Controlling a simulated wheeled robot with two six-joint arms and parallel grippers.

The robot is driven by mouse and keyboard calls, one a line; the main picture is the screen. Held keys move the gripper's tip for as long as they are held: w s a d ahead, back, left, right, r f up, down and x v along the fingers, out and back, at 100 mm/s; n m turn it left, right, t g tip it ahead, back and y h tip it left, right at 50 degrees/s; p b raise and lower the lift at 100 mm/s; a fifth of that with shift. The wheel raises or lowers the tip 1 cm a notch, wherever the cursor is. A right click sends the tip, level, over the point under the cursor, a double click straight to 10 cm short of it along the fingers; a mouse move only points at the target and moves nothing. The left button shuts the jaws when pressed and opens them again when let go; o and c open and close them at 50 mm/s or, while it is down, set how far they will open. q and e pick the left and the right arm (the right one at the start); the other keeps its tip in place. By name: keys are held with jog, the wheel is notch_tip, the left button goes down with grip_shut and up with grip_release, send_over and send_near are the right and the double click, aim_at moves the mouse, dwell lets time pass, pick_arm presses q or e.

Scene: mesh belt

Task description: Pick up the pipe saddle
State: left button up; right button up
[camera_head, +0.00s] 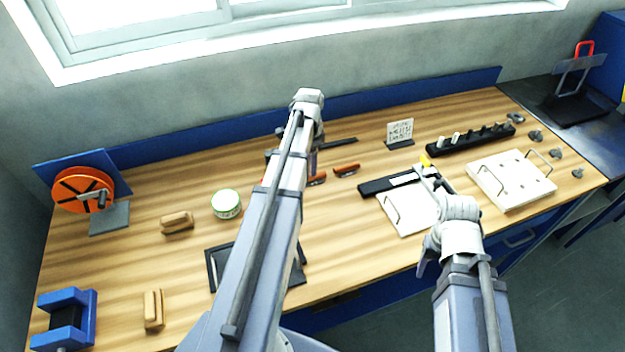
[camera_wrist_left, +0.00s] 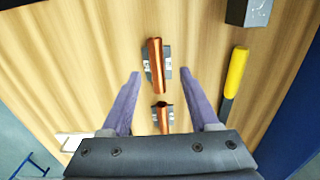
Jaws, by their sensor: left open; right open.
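Two copper-coloured half-round pieces on grey bases lie on the wooden bench; I take these for pipe saddles. One (camera_head: 317,179) is just right of my left arm and the other (camera_head: 346,170) is further right. In the left wrist view, the larger-looking one (camera_wrist_left: 155,62) has white labels beside it and lies between my open left fingers (camera_wrist_left: 161,76), with no visible contact. The other (camera_wrist_left: 162,117) is nearer the palm. My left gripper (camera_head: 314,150) is mostly hidden behind its arm. My right gripper (camera_head: 432,178) is open over the pale tray area.
A yellow-handled tool (camera_wrist_left: 236,72) lies beside the left fingers. A sign (camera_head: 400,131), a black rack (camera_head: 470,140) and a white board (camera_head: 512,180) stand to the right. An orange reel (camera_head: 83,190), a round tin (camera_head: 226,204) and wooden blocks (camera_head: 177,222) are left.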

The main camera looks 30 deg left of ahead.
pick_arm(q)
jog(key=shift+w+d+f+b, duration=0.1)
jog(key=shift+d+f+b, duration=0.1)
jog(key=shift+f+b, duration=0.95)
jog(key=shift+d+f+b, duration=0.2)
jog(key=shift+f+b, duration=0.7)
jog(key=shift+f, duration=0.3)
jog(key=shift+f, duration=0.25)
jog(key=shift+c, duration=0.2)
grip_shut()
